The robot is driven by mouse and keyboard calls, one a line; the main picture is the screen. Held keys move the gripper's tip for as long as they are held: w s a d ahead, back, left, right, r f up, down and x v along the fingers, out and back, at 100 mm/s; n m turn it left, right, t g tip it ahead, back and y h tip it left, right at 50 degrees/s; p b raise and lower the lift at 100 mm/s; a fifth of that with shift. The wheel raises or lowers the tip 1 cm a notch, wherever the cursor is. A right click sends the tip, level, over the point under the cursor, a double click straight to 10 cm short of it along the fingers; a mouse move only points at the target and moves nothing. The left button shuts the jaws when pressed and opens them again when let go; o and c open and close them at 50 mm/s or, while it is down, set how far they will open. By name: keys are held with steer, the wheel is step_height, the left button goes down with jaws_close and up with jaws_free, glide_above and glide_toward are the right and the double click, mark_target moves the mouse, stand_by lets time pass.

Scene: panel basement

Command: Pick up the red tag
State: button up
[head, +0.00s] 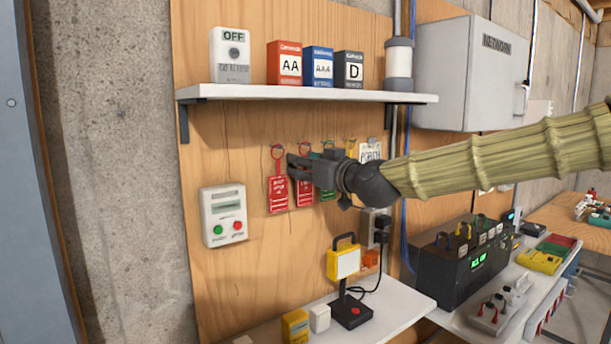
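Several tags hang on hooks on the wooden panel. One red tag (278,194) with white writing hangs at the left of the row, in full view. A second red tag (304,193) hangs just right of it, its upper part hidden by my gripper. My gripper (292,166) reaches in from the right, in front of the upper part of the second red tag and near the first tag's right side. I cannot tell whether it touches either tag or how far apart its fingers are. A green tag (328,194) is partly hidden behind my gripper.
A shelf (370,97) with battery boxes (319,67) runs above the tags. A grey control box (223,215) is at their left. Below are a yellow work lamp (344,263) and a white lower shelf (395,305). A black case (460,265) stands right.

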steer(key=shift+r, duration=0.1)
steer(key=shift+r+b, duration=0.45)
steer(key=shift+r, duration=0.05)
steer(key=b+v, duration=0.4)
steer(key=v, duration=1.4)
steer(key=shift+r, duration=0.2)
